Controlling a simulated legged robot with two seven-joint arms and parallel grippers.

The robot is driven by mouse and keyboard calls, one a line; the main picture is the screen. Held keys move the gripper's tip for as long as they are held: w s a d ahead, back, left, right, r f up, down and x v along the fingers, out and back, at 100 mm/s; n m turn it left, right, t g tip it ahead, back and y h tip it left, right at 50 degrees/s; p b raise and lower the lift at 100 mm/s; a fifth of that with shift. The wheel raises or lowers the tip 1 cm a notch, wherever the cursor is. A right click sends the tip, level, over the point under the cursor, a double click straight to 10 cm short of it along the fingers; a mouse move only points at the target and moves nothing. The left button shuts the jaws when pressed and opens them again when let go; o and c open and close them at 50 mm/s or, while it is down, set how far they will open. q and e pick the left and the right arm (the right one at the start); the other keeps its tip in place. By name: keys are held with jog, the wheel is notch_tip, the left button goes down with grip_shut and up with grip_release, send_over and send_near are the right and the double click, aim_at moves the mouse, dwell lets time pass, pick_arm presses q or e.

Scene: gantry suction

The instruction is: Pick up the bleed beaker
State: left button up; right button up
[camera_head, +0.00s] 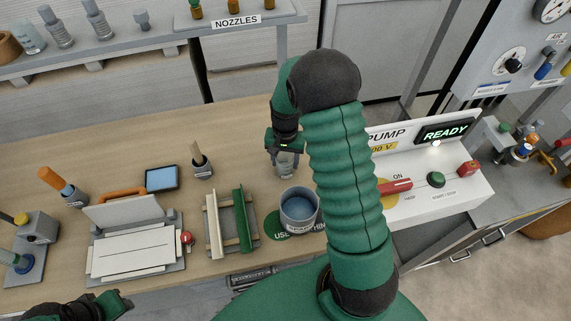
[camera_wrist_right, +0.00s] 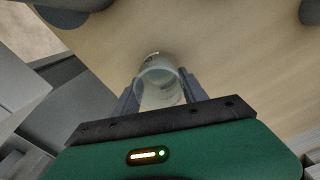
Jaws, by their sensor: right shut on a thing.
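The bleed beaker, a small clear cup (camera_head: 285,168), is between the fingers of my right gripper (camera_head: 285,155) in the head view, above or at the wooden table behind the blue-filled pot. In the right wrist view the clear beaker (camera_wrist_right: 160,85) sits between the two grey fingers of my right gripper (camera_wrist_right: 160,93), which are shut on its sides. Whether its base touches the table I cannot tell. My left gripper (camera_head: 118,303) shows only partly at the lower left edge, and its jaws are not clear.
A green-railed rack (camera_head: 240,220) and a small cup with a tool (camera_head: 202,170) stand to the left. The pump box (camera_head: 440,195) is on the right.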

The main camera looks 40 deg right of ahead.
jog(key=shift+a, duration=0.1)
jog(key=c, duration=0.4)
